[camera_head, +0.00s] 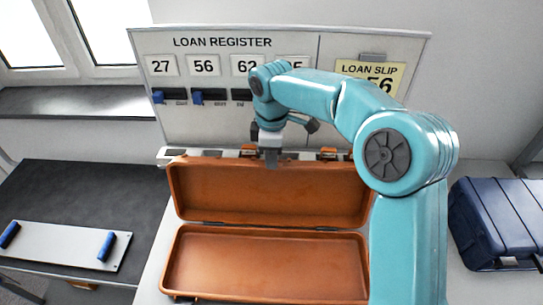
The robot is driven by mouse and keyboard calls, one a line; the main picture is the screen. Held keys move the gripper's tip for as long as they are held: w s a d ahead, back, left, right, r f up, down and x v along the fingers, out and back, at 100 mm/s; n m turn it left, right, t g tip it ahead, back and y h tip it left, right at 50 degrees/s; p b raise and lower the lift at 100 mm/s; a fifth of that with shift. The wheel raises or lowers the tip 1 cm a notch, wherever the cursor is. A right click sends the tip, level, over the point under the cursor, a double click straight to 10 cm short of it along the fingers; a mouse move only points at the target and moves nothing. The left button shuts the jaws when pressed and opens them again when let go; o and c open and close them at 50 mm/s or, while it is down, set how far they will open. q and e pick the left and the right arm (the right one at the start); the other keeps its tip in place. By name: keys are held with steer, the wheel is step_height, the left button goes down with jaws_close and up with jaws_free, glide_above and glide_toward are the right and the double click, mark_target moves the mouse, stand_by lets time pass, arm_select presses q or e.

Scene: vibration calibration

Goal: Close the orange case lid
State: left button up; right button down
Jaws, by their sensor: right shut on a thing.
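The orange case (265,262) stands open and looks empty on a light table in the middle of the head view. Its lid (290,192) is raised at the back, hinged along the case's rear edge. My right arm hides the right end of the case and part of the lid. My left gripper is not in view.
A loan register board (222,120) with number cards and a yellow loan slip (355,69) stands behind the case. A dark blue case (497,222) is at the right. A grey panel with blue handles (65,247) lies on the dark table (70,190) at the left.

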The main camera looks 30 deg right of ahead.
steer(key=shift+a+f, duration=0.15)
steer(key=shift+f, duration=0.05)
steer(key=shift+s+b, duration=0.2)
steer(key=shift+b, duration=0.2)
steer(key=s+a+t+h+b, duration=0.2)
steer(key=s+a+t+b, duration=0.2)
steer(key=s+a+b, duration=0.3)
steer(key=shift+s+a+f+t+h+b, duration=0.15)
steer(key=shift+s+f+t+h+b, duration=0.2)
steer(key=shift+s+b, duration=2.45)
steer(key=shift+w+r+b, duration=0.1)
steer(key=shift+w+b, duration=0.3)
steer(key=shift+w, duration=0.05)
